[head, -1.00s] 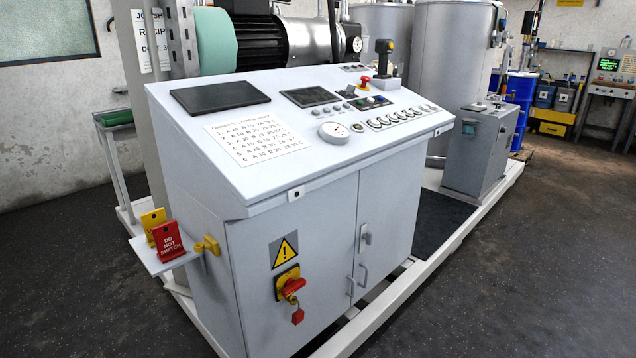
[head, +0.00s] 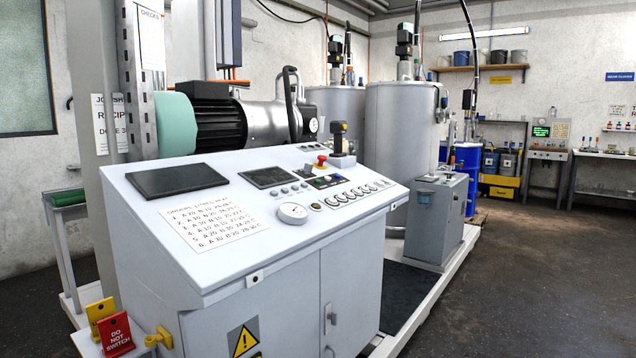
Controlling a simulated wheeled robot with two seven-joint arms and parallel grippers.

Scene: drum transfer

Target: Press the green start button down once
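The grey control console (head: 290,255) stands in front of me with a sloped top. A small dark plate (head: 325,181) with coloured controls sits near the back of the slope, too small for me to tell a green start button on it. A red mushroom knob (head: 321,161) stands just behind it, beside a dark joystick (head: 339,138). A row of round light controls (head: 352,194) runs along the right, and a few small buttons (head: 294,188) lie left of the plate. Neither of my grippers is in view.
The slope also carries a dark flat panel (head: 177,180), a screen (head: 267,177), a recipe sheet (head: 215,216) and a round gauge (head: 293,213). Red (head: 116,334) and yellow (head: 100,314) tags stand at the lower left. A grey cabinet (head: 436,219) stands right of the console. Floor at right is clear.

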